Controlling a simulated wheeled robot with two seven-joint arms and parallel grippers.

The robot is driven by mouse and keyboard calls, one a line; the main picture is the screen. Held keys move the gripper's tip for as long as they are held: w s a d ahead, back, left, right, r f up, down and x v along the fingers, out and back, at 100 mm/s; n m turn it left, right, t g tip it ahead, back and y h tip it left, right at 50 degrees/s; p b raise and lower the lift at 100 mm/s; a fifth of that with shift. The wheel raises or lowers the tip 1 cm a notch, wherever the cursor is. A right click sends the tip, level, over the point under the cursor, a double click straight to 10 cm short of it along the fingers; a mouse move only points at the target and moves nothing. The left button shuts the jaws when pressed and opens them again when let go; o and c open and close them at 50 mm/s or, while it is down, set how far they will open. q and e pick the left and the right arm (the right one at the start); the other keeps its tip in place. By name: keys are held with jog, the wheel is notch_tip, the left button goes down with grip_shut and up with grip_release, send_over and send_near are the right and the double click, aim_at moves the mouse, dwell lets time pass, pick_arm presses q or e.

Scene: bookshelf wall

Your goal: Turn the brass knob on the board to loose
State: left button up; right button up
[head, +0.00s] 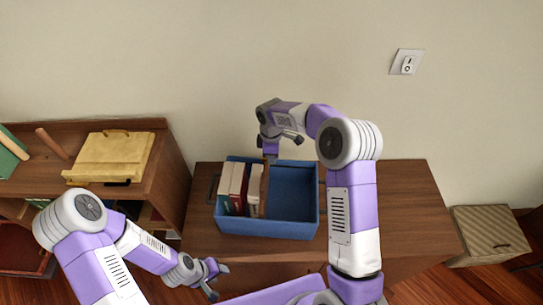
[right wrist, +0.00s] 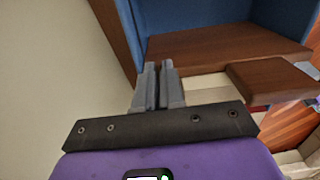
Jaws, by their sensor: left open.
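I cannot make out a brass knob in either view, nor tell which thing is its board. My right gripper (head: 270,152) is above the left back part of a blue bin (head: 268,226), near the upright books. In the right wrist view its two grey fingers (right wrist: 158,68) are together, with nothing visible between them. My left gripper (head: 213,278) is open and empty, low in front of the wooden cabinet.
The bin holds books (head: 232,187) and stands on a brown cabinet top (head: 400,215). A yellow board-like thing (head: 112,154) with a handle lies on the left shelf. A switch plate (head: 407,62) is on the wall. A striped box (head: 490,232) stands at the right.

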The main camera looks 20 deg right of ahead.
jog(key=shift+o, duration=0.8)
jog(key=shift+r, duration=0.1)
notch_tip(320, 180, up, 8)
jog(key=shift+f, duration=0.2)
